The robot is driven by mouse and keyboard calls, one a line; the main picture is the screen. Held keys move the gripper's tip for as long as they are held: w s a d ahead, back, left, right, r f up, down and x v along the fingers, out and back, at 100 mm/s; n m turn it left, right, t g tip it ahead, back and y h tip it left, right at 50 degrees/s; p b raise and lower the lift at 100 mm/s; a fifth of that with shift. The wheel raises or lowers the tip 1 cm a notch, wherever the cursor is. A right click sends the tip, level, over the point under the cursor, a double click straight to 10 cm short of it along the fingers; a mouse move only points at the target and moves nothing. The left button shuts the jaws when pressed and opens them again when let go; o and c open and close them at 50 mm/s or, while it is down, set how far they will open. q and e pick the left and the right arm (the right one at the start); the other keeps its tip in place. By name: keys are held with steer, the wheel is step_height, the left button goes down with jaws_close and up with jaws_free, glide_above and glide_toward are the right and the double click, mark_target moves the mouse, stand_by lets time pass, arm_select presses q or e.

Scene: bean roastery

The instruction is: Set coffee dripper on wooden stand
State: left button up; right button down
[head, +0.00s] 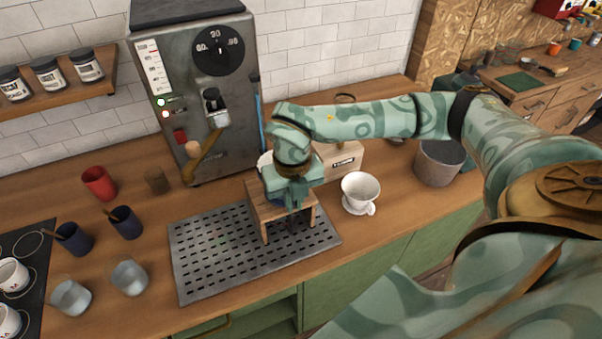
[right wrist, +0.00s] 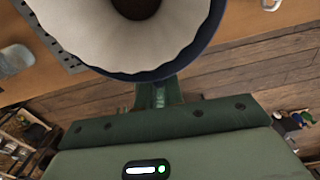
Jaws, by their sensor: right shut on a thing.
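My right gripper (head: 291,207) is shut on a dark blue coffee dripper. In the right wrist view the dripper (right wrist: 172,68) shows its dark blue rim with a white paper filter (right wrist: 90,30) inside and a dark hole at the bottom. In the head view my gripper and wrist mostly cover the dripper. The wooden stand (head: 254,208) stands on the back right of a perforated metal drip tray (head: 205,262), directly below my right gripper. I cannot tell whether the dripper touches the stand. My left gripper is not in view.
A white cone-shaped dripper (head: 361,187) stands on the counter right of the stand. A wooden box (head: 347,160) and a metal bucket (head: 438,163) are behind it. A grey coffee machine (head: 190,70) stands behind the tray. Several cups are at the left. The tray's left part is clear.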

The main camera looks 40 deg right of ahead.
steer(key=w, duration=0.1)
steer(key=w+b, duration=0.1)
steer(key=w, duration=0.1)
steer(key=shift+d, duration=0.3)
steer(key=shift+f+b, duration=0.5)
steer(key=shift+f, duration=0.45)
steer(key=shift+f, duration=0.45)
steer(key=c, duration=1.5)
jaws_free()
steer(key=shift+o, duration=0.2)
step_height(320, 180, up, 16)
steer(key=shift+r, duration=0.15)
